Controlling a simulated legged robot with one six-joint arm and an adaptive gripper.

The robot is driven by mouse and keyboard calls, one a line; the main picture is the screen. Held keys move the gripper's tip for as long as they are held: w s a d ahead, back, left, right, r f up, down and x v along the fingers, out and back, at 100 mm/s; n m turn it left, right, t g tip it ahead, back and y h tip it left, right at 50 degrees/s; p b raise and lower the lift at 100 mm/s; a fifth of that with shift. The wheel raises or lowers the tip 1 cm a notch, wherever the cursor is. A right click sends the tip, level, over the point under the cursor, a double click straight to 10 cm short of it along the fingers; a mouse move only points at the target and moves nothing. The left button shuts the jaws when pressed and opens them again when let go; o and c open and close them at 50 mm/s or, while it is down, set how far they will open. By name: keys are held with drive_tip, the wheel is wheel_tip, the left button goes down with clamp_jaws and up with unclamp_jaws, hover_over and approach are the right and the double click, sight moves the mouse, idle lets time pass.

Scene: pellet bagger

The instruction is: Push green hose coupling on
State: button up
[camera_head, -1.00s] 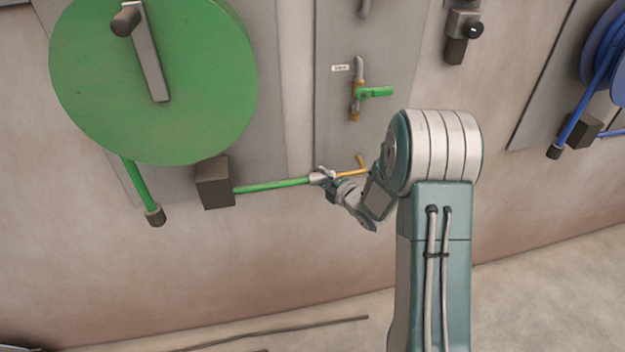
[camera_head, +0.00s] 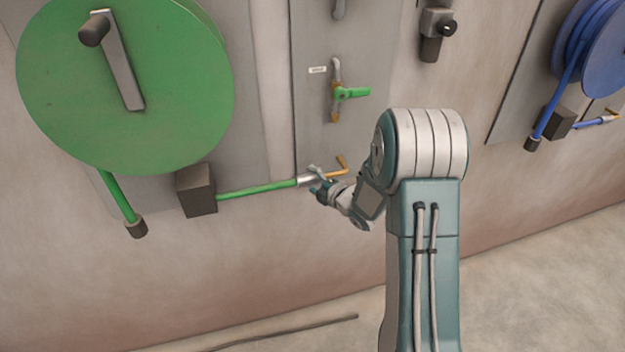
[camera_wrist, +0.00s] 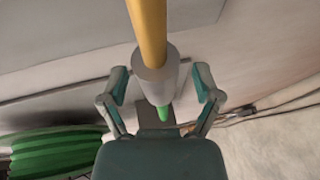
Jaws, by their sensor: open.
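The green hose (camera_head: 258,190) runs from a dark block to the silver-grey coupling (camera_head: 304,181), with a brass tube (camera_head: 338,173) bent upward beyond it. In the wrist view the coupling (camera_wrist: 154,82) is a grey cylinder in line with the brass tube (camera_wrist: 147,28); the green hose (camera_wrist: 164,112) shows below it. My gripper (camera_head: 318,184) is at the coupling. In the wrist view my gripper (camera_wrist: 160,84) is open, one finger on each side of the coupling, with gaps visible. How deep the coupling sits between the fingers I cannot tell.
The green reel (camera_head: 125,85) hangs on the wall at left, above the dark block (camera_head: 197,190). A green-handled valve (camera_head: 350,92) is on the grey panel above. A blue reel (camera_head: 598,50) is at right. A dark rod or cable (camera_head: 290,332) lies on the floor.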

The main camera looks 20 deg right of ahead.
drive_tip(key=v, duration=1.1)
drive_tip(key=shift+s+d, duration=0.25)
